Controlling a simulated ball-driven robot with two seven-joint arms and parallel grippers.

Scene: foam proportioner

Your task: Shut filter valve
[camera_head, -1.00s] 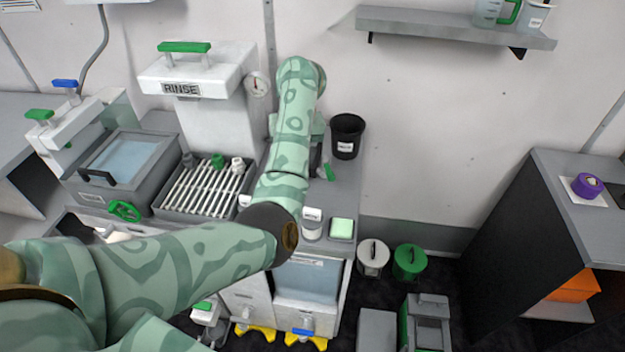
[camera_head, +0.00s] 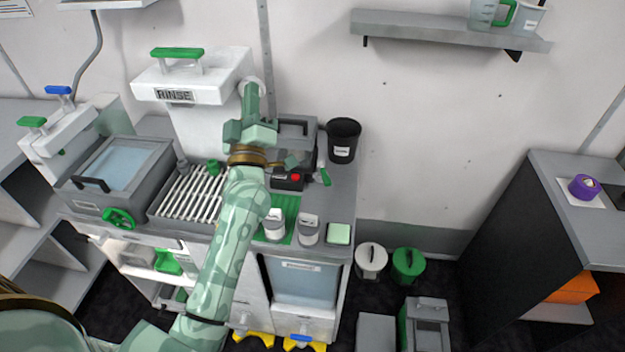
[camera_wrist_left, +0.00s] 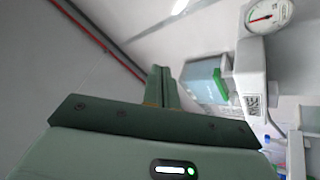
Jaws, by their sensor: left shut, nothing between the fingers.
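No label in view names the filter valve. A green handwheel (camera_head: 118,218) is on the front of the left grey basin. A small green lever (camera_head: 325,176) is beside the dark unit with a red button. My left gripper (camera_head: 251,90) points up in front of the white RINSE machine's right side, apart from both. Its fingers (camera_wrist_left: 160,88) are shut together and empty in the left wrist view. The round gauge (camera_wrist_left: 268,15) shows there at the upper right; in the head view the gripper partly covers it. My right gripper is not in view.
The RINSE machine (camera_head: 190,88) with a green top handle stands behind a slatted rack (camera_head: 190,195). A black bin (camera_head: 343,140), small containers (camera_head: 309,229) and a pale green block (camera_head: 339,233) are on the counter's right. A wall shelf (camera_head: 450,30) is at upper right.

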